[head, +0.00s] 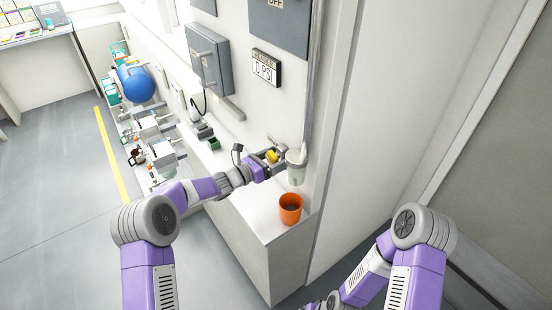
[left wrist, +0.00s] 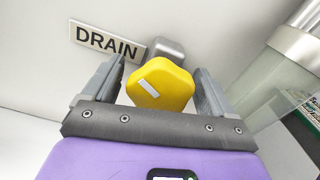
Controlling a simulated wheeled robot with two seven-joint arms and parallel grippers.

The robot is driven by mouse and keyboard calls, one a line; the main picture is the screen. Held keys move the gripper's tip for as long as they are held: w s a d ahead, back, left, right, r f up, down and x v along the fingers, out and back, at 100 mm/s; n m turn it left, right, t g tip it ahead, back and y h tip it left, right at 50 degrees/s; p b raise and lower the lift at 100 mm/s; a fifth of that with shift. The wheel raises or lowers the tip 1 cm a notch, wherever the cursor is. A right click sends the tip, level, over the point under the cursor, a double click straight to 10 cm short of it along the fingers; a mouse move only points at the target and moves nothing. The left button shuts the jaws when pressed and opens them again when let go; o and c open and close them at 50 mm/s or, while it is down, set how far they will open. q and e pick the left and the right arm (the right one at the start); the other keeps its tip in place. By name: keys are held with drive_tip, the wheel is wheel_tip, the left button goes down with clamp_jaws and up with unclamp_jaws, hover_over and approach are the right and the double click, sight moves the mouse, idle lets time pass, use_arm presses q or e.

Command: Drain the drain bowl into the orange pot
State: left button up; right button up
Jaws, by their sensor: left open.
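The drain bowl (head: 296,166) is a clear cylinder with a grey top, fixed against the wall; part of it shows at the right of the left wrist view (left wrist: 265,85). A yellow drain knob (left wrist: 160,84) sits on a grey fitting beside a DRAIN label (left wrist: 107,42). My left gripper (left wrist: 160,80) is open, with one finger on each side of the knob; I cannot tell whether they touch it. In the head view the left gripper (head: 275,155) is left of the bowl. The orange pot (head: 290,208) stands upright on the counter below the bowl. My right gripper is not clearly visible.
A gauge reading 0 PSI (head: 265,68) and a grey box (head: 209,58) are on the wall. The white counter (head: 250,212) has free room left of the pot. A blue ball-shaped tank (head: 136,84) and other equipment stand farther back. A wall panel stands at the right.

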sight(270, 161)
use_arm(q)
drive_tip(key=shift+c, duration=0.2)
drive_tip(key=c, duration=1)
drive_tip(key=m+b, duration=0.1)
drive_tip(key=b, duration=0.1)
drive_tip(key=m+b, duration=0.3)
drive_tip(key=b, duration=0.1)
drive_tip(key=shift+f+m, duration=0.25)
drive_tip(key=shift+m, duration=0.05)
drive_tip(key=shift+r+m+b, duration=0.15)
drive_tip(key=shift+m+b, duration=0.35)
drive_tip(key=shift+b, duration=0.1)
drive_tip(key=o, duration=1)
drive_tip(key=shift+r, duration=0.1)
drive_tip(key=shift+o, duration=0.2)
drive_tip(key=shift+a, duration=0.1)
drive_tip(key=p+v, duration=0.1)
drive_tip(key=v, duration=0.6)
drive_tip(key=shift+s+a, duration=0.15)
